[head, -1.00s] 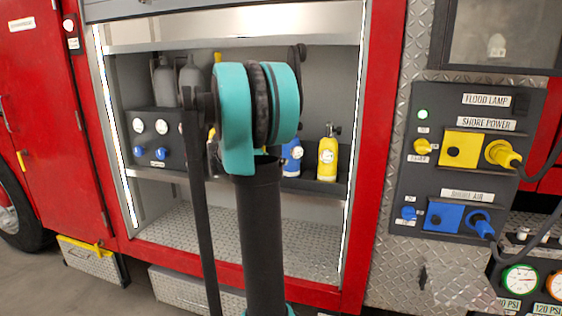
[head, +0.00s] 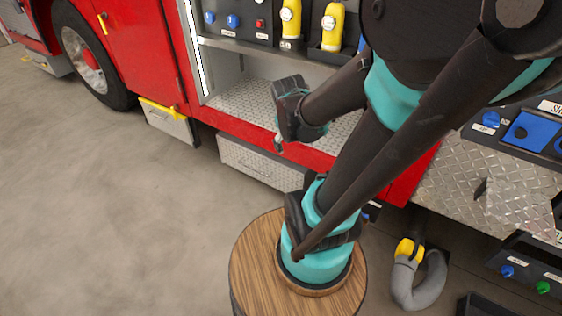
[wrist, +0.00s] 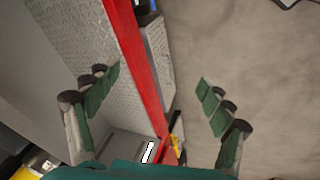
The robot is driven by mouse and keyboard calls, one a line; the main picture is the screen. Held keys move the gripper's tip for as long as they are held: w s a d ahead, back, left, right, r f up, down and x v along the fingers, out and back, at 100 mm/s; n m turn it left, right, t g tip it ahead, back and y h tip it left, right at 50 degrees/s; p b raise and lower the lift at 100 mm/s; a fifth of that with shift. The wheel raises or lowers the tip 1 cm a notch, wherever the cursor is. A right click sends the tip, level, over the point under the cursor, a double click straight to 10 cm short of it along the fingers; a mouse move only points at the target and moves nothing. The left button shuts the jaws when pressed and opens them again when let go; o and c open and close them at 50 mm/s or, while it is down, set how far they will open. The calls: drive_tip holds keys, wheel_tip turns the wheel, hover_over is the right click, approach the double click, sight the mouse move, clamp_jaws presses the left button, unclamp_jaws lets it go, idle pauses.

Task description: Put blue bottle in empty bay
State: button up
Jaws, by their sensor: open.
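A thin blue sliver (head: 362,43), probably the blue bottle, shows in the head view beside my arm, right of two yellow bottles (head: 333,27) on the upper shelf. The rest of it is hidden behind my arm. I cannot make out an empty bay; part of the rack is covered by my arm. My gripper (head: 280,138) is in front of the lower compartment opening, below the shelf and apart from the bottles. In the wrist view my gripper (wrist: 160,80) has its fingers spread with nothing between them.
The compartment's diamond-plate floor (head: 250,97) is bare where it shows. A red sill (wrist: 138,55) runs along its edge, with a metal step box (head: 258,165) below. A grey hose with a yellow end (head: 410,250) lies at right. The concrete floor at left is clear.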

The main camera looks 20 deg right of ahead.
drive_tip(key=s+a+f+m+y, duration=0.2)
drive_tip(key=s+a+f+m, duration=0.1)
drive_tip(key=s+a, duration=0.2)
drive_tip(key=shift+s+a+f+m, duration=0.15)
drive_tip(key=shift+a+f+m, duration=0.15)
drive_tip(key=shift+a, duration=0.15)
idle(0.9)
